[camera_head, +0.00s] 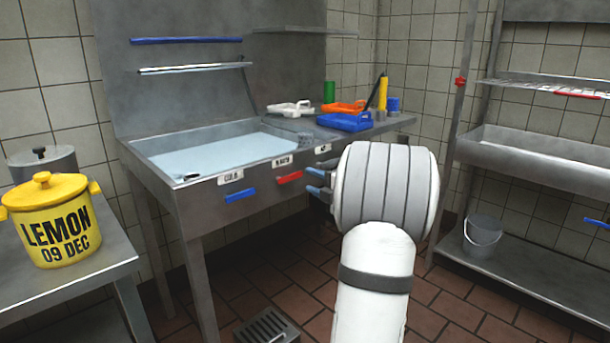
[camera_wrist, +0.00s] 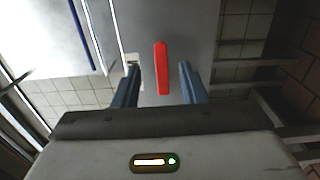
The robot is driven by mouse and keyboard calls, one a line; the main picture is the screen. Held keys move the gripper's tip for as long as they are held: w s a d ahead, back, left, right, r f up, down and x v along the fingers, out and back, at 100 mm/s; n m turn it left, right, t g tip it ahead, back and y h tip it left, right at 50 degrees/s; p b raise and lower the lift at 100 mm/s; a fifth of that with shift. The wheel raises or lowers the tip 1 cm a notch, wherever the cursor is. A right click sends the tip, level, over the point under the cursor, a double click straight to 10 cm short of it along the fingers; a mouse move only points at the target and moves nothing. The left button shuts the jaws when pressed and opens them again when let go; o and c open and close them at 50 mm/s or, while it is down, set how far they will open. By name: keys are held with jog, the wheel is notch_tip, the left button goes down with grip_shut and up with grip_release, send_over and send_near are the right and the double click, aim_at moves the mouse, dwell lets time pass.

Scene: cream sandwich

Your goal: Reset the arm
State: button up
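My gripper (camera_head: 316,182) is in front of the steel sink unit, to the right of its red handle (camera_head: 290,177) in the head view. Its two blue fingers are spread apart. In the wrist view my gripper (camera_wrist: 159,68) is open, with nothing held between the fingers. The red handle (camera_wrist: 161,68) shows between and beyond the fingers there, and appears apart from them. My arm reaches up from the bottom of the head view, and its white wrist hides part of the unit's right side.
The sink basin (camera_head: 150,157) holds pale liquid. A blue handle (camera_head: 240,195) is left of the red one. A blue tray (camera_head: 344,122) and an orange tray (camera_head: 343,107) sit on the counter. A yellow LEMON pot (camera_head: 65,255) stands on the left table. A bucket (camera_head: 481,237) is on the right lower shelf.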

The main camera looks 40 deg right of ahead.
jog(key=shift+s+d, duration=0.15)
jog(key=shift+s, duration=1.05)
jog(key=w+a+r+m+g+h+p, duration=0.1)
jog(key=a+r+m+g+h+p, duration=0.5)
jog(key=a+r+m+p, duration=0.9)
jog(key=s+a+r+m+g+y+p, duration=0.2)
jog(key=s+a+r+g+p, duration=0.1)
jog(key=s+a+p, duration=0.6)
jog(key=s+a+r+m+g+y+p, duration=0.2)
jog(key=s+a+r+g+p, duration=0.2)
jog(key=s+a+p, duration=0.6)
jog(key=s+a+g, duration=0.2)
jog(key=s+a, duration=0.1)
jog(key=s, duration=0.1)
jog(key=shift+s+a+r, duration=0.3)
jog(key=shift+a, duration=0.05)
